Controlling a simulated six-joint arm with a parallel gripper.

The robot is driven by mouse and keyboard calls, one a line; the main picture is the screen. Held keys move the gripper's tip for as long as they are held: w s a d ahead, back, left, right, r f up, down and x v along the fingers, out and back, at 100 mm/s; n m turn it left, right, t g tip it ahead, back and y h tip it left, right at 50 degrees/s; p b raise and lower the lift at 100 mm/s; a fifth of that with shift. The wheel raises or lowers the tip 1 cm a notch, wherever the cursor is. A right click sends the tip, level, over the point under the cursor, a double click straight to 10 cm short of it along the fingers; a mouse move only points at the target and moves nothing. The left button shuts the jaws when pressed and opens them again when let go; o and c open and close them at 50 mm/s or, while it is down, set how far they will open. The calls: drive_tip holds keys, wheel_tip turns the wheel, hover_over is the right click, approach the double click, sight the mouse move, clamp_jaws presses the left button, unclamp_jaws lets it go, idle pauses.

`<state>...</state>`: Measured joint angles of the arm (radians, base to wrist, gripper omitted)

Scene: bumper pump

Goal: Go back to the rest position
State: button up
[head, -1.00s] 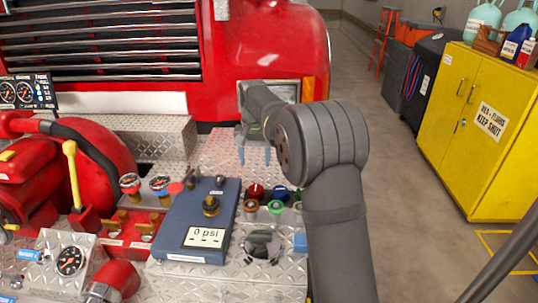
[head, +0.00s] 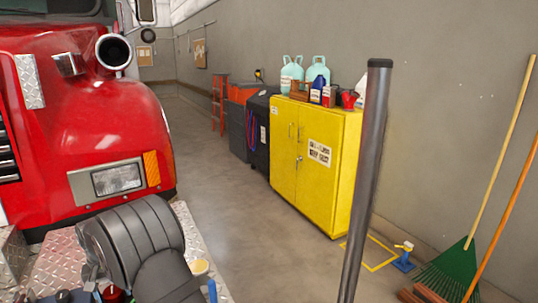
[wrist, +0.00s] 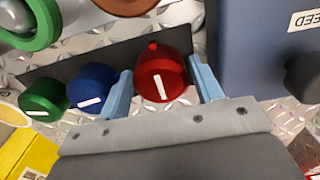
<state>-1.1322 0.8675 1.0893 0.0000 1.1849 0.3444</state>
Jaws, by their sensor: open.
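My gripper (wrist: 163,78) is in the wrist view, its two light blue fingers apart. They stand on either side of a red knob (wrist: 161,82) with a white mark. I cannot tell whether they touch it, and nothing shows lifted. In the head view my dark grey arm fills the lower left corner, over the diamond-plate deck (head: 57,258). The gripper itself is not clear there.
A blue knob (wrist: 90,86) and a green knob (wrist: 41,94) sit left of the fingers, and a dark blue box (wrist: 255,50) sits right. A yellow cabinet (head: 283,170), a dark pole (head: 367,180) and the red truck (head: 90,110) stand around; open floor lies between truck and cabinet.

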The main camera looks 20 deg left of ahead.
drive_tip(key=shift+r, duration=0.2)
drive_tip(key=shift+f, duration=0.35)
wheel_tip(320, 180, up, 12)
wheel_tip(320, 180, down, 12)
drive_tip(key=shift+r, duration=0.2)
drive_tip(key=r, duration=0.5)
drive_tip(key=shift+w+d+r, duration=0.1)
drive_tip(key=shift+w+d, duration=0.15)
drive_tip(key=w+d+r, duration=0.4)
drive_tip(key=d+r, duration=0.1)
drive_tip(key=d, duration=0.3)
drive_tip(key=w+d+r+m, duration=0.1)
drive_tip(key=w+d+r, duration=0.3)
drive_tip(key=d, duration=0.4)
drive_tip(key=w+d+r, duration=0.4)
drive_tip(key=d+r, duration=0.1)
drive_tip(key=d, duration=0.3)
drive_tip(key=s+a+f+n, duration=0.1)
drive_tip(key=s+a+n, duration=0.4)
drive_tip(key=a+n, duration=0.3)
drive_tip(key=shift+s+a+f+n, duration=0.15)
drive_tip(key=shift+a+n, duration=0.05)
drive_tip(key=shift+n, duration=0.5)
